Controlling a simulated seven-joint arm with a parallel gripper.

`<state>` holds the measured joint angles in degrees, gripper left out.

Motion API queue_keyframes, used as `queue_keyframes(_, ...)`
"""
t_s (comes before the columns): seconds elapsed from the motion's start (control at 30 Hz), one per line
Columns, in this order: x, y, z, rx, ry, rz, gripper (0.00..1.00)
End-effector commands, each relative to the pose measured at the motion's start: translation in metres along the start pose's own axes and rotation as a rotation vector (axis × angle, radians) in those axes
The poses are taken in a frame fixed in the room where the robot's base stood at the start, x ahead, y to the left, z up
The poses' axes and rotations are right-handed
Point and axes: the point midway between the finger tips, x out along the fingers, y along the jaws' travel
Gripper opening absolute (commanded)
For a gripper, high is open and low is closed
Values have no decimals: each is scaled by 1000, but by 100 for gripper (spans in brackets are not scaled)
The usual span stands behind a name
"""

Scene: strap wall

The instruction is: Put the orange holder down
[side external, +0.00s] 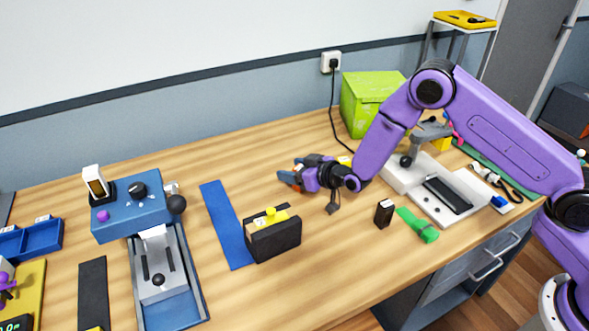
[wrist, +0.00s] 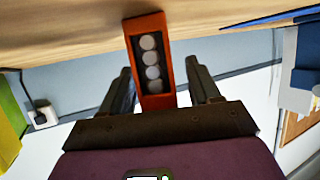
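The orange holder (wrist: 130,35) is a narrow upright strip with several round silver discs in a dark slot, seen in the wrist view. It stands between my fingers, slightly tilted in that view, closer to the left finger. A strip of background shows between it and the right finger. My gripper (wrist: 158,75) has its fingers apart around the holder. In the side view my gripper (side external: 297,174) is low over the middle of the table, pointing left, and only a small orange part of the holder (side external: 286,178) shows. Whether the holder's base touches the table is hard to tell.
A black box with a yellow top (side external: 272,238) and a blue strip (side external: 228,225) lie left of and in front of my gripper. A blue machine (side external: 132,210) stands further left. A green box (side external: 362,112) stands behind. A white tray (side external: 455,205) lies right.

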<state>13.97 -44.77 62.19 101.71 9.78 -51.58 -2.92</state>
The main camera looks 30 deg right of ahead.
Motion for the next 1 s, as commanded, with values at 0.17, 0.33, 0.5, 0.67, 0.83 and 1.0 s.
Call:
queue_keyframes(0.17, -1, 0, -1, 0, 1, 0, 62)
queue_keyframes(0.33, -10, 0, -3, 0, -1, 0, 62)
queue_keyframes(0.5, -33, 0, -3, -1, -1, 0, 62)
queue_keyframes(0.67, -58, 0, -3, 0, 0, -1, 62)
queue_keyframes(0.83, -85, 0, -3, 0, -1, 0, 62)
queue_keyframes(1.0, -106, 0, -3, 0, -1, 0, 62)
